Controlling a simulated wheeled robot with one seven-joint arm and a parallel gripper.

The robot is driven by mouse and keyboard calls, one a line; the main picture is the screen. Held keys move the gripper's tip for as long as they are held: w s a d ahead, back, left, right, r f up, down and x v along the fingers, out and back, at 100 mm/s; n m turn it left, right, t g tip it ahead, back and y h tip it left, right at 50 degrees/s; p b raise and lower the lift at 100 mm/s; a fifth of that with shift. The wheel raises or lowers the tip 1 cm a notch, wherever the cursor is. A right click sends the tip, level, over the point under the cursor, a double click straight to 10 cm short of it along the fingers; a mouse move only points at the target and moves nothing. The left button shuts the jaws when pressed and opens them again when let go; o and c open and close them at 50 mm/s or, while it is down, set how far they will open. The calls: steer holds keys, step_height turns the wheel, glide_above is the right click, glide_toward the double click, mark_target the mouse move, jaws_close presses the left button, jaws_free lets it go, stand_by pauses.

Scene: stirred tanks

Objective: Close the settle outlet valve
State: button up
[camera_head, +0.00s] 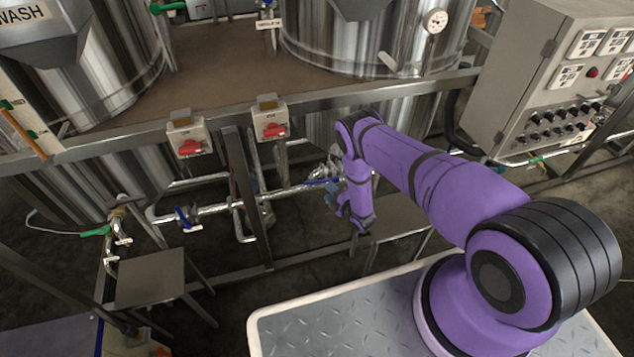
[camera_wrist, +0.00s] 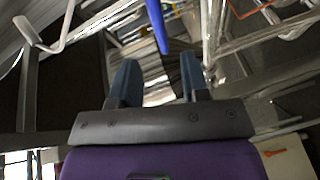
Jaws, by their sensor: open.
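A valve with a long blue lever handle (camera_head: 322,181) sits on the pipework below the right-hand tank. I take it as the settle outlet valve, though no label on it is readable. In the wrist view the blue lever (camera_wrist: 158,26) points down toward the gap between my fingers. My gripper (camera_head: 332,198) is beside this valve in the head view, with its fingers partly hidden by the wrist. In the wrist view my gripper (camera_wrist: 158,78) is open, with nothing between its fingers. The lever's tip appears beyond the fingertips; contact cannot be seen.
Another blue-handled valve (camera_head: 183,217) and a green-handled valve (camera_head: 97,231) are to the left. Red switches (camera_head: 188,148) hang on the platform rail. A metal step (camera_head: 150,278) stands at left. A control cabinet (camera_head: 545,85) is at right. Pipes and frame posts crowd my gripper.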

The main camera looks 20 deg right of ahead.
mark_target(316, 182)
steer(key=x, duration=0.9)
jaws_close()
